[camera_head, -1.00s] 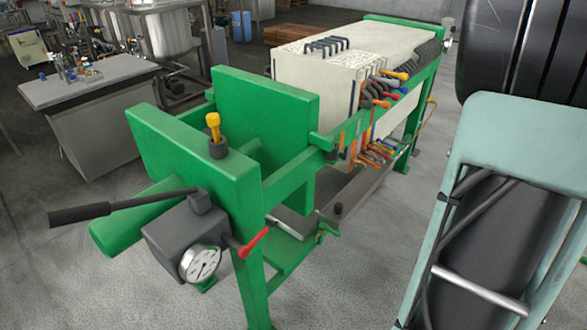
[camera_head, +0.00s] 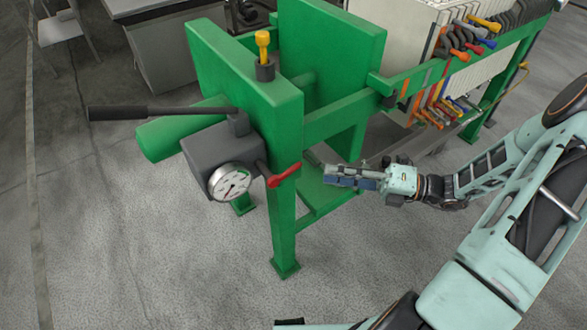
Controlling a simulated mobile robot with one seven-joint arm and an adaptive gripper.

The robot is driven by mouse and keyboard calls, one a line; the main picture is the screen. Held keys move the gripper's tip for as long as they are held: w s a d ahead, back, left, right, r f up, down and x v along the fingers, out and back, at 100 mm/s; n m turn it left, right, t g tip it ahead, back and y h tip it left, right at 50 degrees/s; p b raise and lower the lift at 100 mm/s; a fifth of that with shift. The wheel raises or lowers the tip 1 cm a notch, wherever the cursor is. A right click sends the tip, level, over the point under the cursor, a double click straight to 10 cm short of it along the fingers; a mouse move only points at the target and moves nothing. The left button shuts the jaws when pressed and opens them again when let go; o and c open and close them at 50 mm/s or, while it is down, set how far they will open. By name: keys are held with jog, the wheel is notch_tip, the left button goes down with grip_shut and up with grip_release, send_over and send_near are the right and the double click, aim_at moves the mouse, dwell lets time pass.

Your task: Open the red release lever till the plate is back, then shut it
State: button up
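The red release lever (camera_head: 284,176) sticks out to the right from the grey pump block (camera_head: 212,152) on the green press frame. It points right and slightly up. My gripper (camera_head: 328,175) is right of the lever's tip, apart from it, with its fingers pointing left. The fingers are too small to tell whether they are open or shut. The green plate (camera_head: 335,48) stands upright behind the front frame, with a gap between it and the pale plate pack (camera_head: 432,62).
A black pump handle (camera_head: 150,112) reaches left from the block. A round gauge (camera_head: 231,182) sits on the block's front. A yellow-topped knob (camera_head: 262,48) stands on the frame. Coloured valve handles (camera_head: 457,55) line the pack. The floor in front is clear.

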aim_at(292, 167)
jog(key=b+x, duration=0.1)
jog(key=x, duration=0.9)
jog(key=shift+a, duration=0.35)
grip_shut()
